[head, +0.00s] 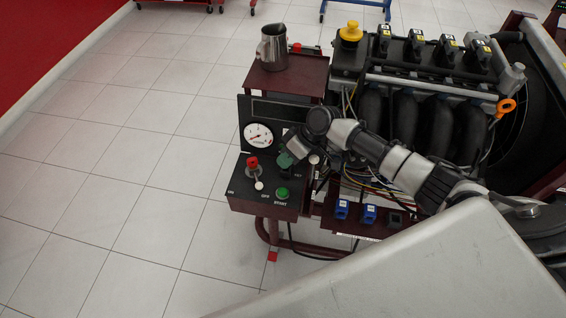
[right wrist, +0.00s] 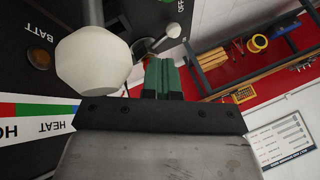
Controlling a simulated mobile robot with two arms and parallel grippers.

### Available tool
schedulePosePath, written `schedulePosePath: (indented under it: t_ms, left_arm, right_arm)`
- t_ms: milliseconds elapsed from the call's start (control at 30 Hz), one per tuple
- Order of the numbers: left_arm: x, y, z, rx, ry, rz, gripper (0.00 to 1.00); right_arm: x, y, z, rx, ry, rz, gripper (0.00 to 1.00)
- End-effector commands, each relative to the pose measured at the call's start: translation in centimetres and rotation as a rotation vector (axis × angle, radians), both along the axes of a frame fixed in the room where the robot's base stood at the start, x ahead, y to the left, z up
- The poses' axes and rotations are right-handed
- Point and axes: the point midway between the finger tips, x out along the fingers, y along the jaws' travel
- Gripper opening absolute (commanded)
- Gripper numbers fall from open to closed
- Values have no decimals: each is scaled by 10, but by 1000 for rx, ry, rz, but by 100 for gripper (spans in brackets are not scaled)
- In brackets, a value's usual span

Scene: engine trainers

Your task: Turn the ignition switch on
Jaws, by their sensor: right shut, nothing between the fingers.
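The dark control panel (head: 238,199) has a lever switch with a small white tip (head: 258,185) beside the ON and OFF labels; I take this as the ignition switch. Its tip leans toward OFF. It also shows in the right wrist view as a metal lever with a white tip (right wrist: 173,30), just beyond my fingertips. My right gripper (head: 286,159), with green fingers, is over the panel, up and right of the lever. The fingers (right wrist: 163,70) are shut and empty, and whether they touch the lever cannot be told. My left gripper is not in view.
A larger white knob (right wrist: 92,62) is close beside my fingers. A red knob (head: 252,162) and green START button (head: 282,192) are on the panel. A gauge (head: 258,136) stands behind, and a metal jug (head: 272,47) further back. The engine (head: 405,115) is right; open floor left.

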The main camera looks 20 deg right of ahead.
Motion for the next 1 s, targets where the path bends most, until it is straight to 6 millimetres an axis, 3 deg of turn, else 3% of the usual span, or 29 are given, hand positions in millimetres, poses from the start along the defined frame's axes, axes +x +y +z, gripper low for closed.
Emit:
schedulePosePath:
  t_ms: [133,400,1000]
  left_arm:
    - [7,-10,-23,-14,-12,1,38]
    - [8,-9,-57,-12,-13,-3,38]
    - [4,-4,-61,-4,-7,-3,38]
  right_arm:
    - [2,15,-26,2,0,3,0]
    - [7,41,-62,1,-1,1,0]
    - [8,49,-67,0,1,-4,0]
